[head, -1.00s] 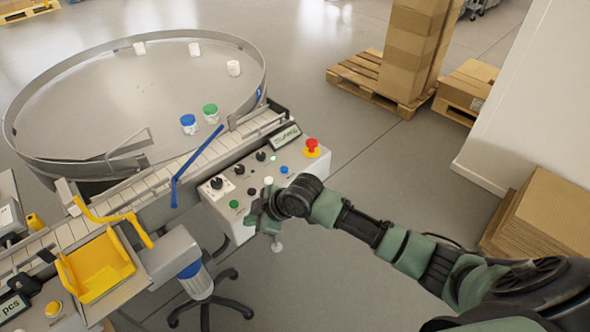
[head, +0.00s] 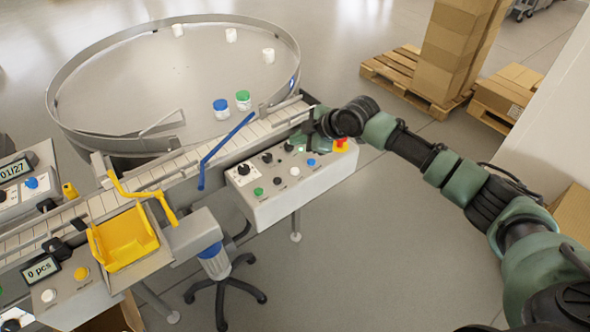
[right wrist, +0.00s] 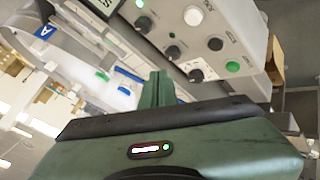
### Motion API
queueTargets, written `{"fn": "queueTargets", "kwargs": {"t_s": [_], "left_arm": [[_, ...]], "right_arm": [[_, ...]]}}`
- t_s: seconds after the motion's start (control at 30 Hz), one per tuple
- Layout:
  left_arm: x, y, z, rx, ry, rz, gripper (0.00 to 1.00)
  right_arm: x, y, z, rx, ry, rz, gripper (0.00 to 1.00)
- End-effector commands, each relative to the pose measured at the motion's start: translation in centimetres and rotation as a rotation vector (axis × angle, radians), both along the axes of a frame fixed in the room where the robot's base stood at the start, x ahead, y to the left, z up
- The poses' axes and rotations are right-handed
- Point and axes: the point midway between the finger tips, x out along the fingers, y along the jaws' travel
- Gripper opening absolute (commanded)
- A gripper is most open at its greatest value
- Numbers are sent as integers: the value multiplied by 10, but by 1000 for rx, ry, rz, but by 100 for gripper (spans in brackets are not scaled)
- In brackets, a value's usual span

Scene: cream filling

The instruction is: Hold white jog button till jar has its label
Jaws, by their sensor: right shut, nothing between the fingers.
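The white button (head: 294,171) sits in the front row of the control panel (head: 262,211), between a black and a blue button. It also shows in the right wrist view (right wrist: 192,15). My right gripper (head: 306,142) is shut and empty above the panel's back right part, apart from the white button. Its closed fingers show in the right wrist view (right wrist: 160,88). A blue-lidded jar (head: 221,106) and a green-lidded jar (head: 243,100) stand on the round table (head: 160,85); I cannot make out labels on them. My left gripper is out of view.
A red emergency stop (head: 340,145) is at the panel's right end. A conveyor (head: 190,158) runs behind the panel, with a blue bar (head: 225,150) over it. A yellow bin (head: 125,240) and a second panel with a "0 pcs" display (head: 40,269) are lower left.

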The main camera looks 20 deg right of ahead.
Motion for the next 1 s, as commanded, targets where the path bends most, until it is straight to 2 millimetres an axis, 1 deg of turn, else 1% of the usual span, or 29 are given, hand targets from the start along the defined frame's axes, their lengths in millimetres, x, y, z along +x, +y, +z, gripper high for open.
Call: {"fn": "queueTargets", "kwargs": {"t_s": [0.17, 0.27, 0.37, 0.67, 0.83, 1.0], "left_arm": [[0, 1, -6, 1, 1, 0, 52], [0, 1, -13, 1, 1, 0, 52], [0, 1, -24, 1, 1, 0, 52], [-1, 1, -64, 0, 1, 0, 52], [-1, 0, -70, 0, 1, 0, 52], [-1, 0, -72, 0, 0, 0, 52]], "right_arm": [[0, 0, -6, 0, 0, 0, 0], [0, 0, -14, 1, 0, -1, 0], [0, 0, -26, 1, 0, -1, 0], [-1, 0, -70, 0, 1, -1, 0], [0, 0, -84, 1, 1, -1, 0], [0, 0, -88, 1, -1, -1, 0]]}}
